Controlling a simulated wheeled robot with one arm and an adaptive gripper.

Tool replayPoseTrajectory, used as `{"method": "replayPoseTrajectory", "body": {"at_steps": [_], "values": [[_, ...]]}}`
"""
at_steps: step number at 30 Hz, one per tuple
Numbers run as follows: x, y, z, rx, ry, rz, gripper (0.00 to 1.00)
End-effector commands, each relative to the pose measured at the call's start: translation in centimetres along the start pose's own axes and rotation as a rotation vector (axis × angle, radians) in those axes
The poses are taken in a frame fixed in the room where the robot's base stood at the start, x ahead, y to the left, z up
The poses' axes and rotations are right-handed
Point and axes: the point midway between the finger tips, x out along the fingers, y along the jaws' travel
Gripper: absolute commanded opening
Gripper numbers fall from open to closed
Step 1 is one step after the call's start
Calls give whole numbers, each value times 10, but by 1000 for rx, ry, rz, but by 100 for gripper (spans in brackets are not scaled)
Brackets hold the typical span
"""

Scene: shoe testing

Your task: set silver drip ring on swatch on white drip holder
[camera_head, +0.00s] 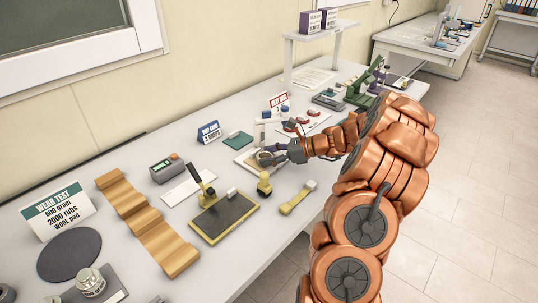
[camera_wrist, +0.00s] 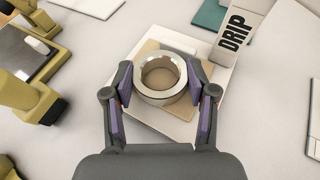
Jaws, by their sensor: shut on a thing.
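The silver drip ring (camera_wrist: 160,98) is between the two fingers of my gripper (camera_wrist: 161,93), which is shut on it, seen in the wrist view. Below the ring is a tan swatch (camera_wrist: 146,50) on the white drip holder (camera_wrist: 218,77). An upright piece marked DRIP (camera_wrist: 234,33) stands at the holder's upper right. I cannot tell whether the ring touches the swatch. In the head view, my gripper (camera_head: 273,156) is over the white holder (camera_head: 243,157), in front of a white upright post (camera_head: 259,131). The ring is small and partly hidden there.
Red samples on a white sheet (camera_head: 316,121) are to the right.

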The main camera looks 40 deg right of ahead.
Motion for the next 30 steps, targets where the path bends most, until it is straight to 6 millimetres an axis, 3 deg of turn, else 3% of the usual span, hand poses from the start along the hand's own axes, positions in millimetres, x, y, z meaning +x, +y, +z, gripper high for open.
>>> {"method": "replayPoseTrajectory", "body": {"at_steps": [1,2,10,22,30], "values": [[1,0,-1,0,0,0,19],[1,0,-1,0,0,0,58],[0,0,-1,-1,0,0,86],[-4,0,0,-1,-1,0,86],[-46,-2,-1,-3,0,-7,86]]}}
